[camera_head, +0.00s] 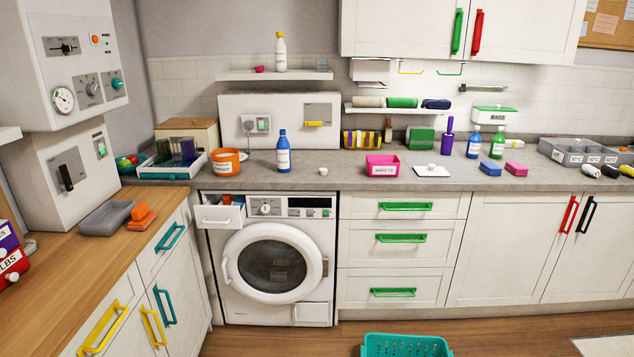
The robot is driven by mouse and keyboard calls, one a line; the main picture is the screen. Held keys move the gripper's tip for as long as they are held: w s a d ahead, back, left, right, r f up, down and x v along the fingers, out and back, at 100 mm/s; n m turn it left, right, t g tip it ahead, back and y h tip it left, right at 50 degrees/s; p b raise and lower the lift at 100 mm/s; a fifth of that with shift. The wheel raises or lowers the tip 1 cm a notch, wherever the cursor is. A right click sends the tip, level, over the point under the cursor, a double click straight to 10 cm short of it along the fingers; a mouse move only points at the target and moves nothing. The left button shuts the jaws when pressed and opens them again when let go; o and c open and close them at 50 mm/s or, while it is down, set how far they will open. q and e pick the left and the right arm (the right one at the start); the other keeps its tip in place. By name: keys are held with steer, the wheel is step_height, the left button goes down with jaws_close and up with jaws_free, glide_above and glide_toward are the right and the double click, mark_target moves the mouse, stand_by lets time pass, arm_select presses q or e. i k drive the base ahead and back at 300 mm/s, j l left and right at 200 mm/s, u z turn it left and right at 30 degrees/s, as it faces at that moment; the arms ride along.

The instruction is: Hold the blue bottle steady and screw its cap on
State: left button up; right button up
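A blue bottle (283,155) with a white label stands upright on the grey counter, above the washing machine. A small white round piece that looks like a cap (323,171) lies on the counter to its right, apart from it. The bottle's narrow top looks blue; it is too small to tell its thread. A second blue bottle (473,145) stands upright farther right, beside a green bottle (497,146). Neither of my grippers shows in the head view.
An orange tub (226,162) stands close left of the first blue bottle. A pink bin (382,166) stands right of the cap, and a white board (432,171) lies beyond it. The counter (342,182) is clear around the cap. The washing machine's detergent drawer (222,214) is pulled out.

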mark_target(283, 147)
steer(key=i, duration=0.35)
steer(key=i+j+z, duration=0.4)
steer(key=i+j, duration=0.25)
steer(key=i, duration=0.4)
steer(key=i+j+z, duration=0.35)
steer(key=i+j, duration=0.65)
